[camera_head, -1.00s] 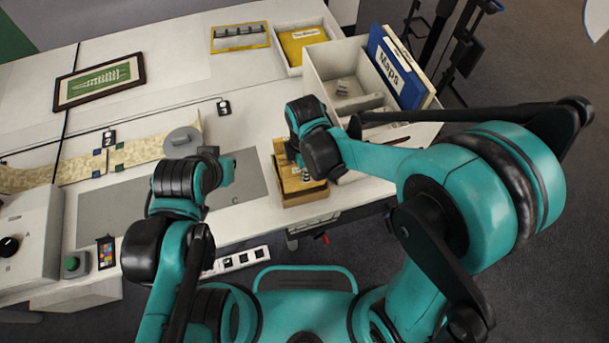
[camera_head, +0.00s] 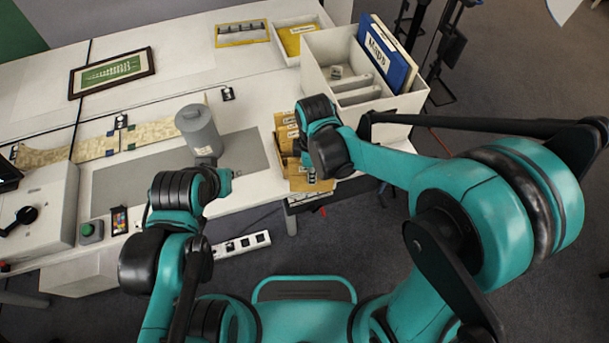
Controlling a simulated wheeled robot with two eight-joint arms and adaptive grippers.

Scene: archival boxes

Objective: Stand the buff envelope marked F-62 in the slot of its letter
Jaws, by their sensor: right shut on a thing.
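My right gripper (camera_head: 311,176) is at the front of the wooden holder with buff cards or envelopes (camera_head: 288,137), near the table's front edge. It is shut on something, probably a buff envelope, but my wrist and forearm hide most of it. Small white labels show on the buff pieces, too small to read, so I cannot make out F-62 or the slot letters. My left gripper (camera_head: 228,181) is low over the grey mat, beside a grey cylinder; its fingers are not clear.
A white divided box (camera_head: 320,83) with a blue "Maps" binder (camera_head: 385,56) stands at the back right. A grey cylinder (camera_head: 199,131) stands on the grey mat (camera_head: 120,187).

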